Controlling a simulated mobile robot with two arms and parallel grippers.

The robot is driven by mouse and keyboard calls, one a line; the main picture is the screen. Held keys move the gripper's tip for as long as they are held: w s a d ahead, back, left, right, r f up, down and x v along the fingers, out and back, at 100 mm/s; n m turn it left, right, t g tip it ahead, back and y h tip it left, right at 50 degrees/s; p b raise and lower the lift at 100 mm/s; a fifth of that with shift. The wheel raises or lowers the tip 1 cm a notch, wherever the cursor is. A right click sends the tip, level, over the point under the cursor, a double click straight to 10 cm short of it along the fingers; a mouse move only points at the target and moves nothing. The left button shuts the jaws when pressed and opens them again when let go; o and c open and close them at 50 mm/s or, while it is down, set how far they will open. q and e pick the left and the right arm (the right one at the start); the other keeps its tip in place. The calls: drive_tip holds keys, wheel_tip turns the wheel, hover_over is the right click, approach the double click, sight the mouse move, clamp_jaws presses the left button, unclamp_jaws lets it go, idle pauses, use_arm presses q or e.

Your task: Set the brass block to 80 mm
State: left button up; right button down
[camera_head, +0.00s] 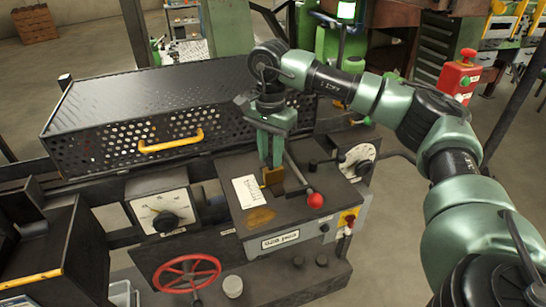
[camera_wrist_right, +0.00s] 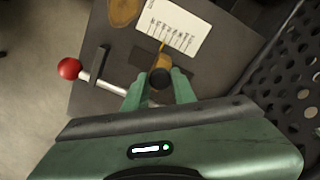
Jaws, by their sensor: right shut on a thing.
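The brass block (camera_head: 273,176) stands on the dark top of the control desk, beside a white scale card (camera_head: 248,191). My right gripper (camera_head: 271,163) points down and is shut on it from above. In the right wrist view the fingers (camera_wrist_right: 159,86) close around a dark round knob (camera_wrist_right: 160,78). A thin brass part (camera_wrist_right: 162,52) reaches from there to the edge of the scale card (camera_wrist_right: 172,27). The scale figures are too small to read. Most of the block is hidden by the fingers. My left gripper is not in view.
A lever with a red ball (camera_head: 315,201) stands close to the right of the block. A perforated guard (camera_head: 150,125) with a yellow handle (camera_head: 170,141) lies behind left. A dial (camera_head: 163,212) and red handwheel (camera_head: 187,272) are at front left; another dial (camera_head: 357,160) is right.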

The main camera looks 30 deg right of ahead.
drive_tip(key=shift+w+d+f, duration=0.1)
drive_tip(key=shift+w+d, duration=0.1)
drive_tip(key=shift+w, duration=0.7)
drive_tip(key=shift+s, duration=0.2)
drive_tip(key=c, duration=1.5)
unclamp_jaws()
drive_tip(key=shift+s+a+r, duration=0.1)
drive_tip(key=shift+s+r, duration=0.1)
drive_tip(key=shift+s, duration=0.05)
drive_tip(key=o, duration=0.4)
drive_tip(key=shift+s, duration=0.15)
drive_tip(key=shift+c, duration=0.2)
drive_tip(key=shift+w+f, duration=0.1)
drive_tip(key=shift+w, duration=0.1)
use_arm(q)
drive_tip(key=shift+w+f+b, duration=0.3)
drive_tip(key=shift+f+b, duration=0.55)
use_arm(e)
wheel_tip(320, 180, up, 8)
drive_tip(key=shift+f, duration=0.1)
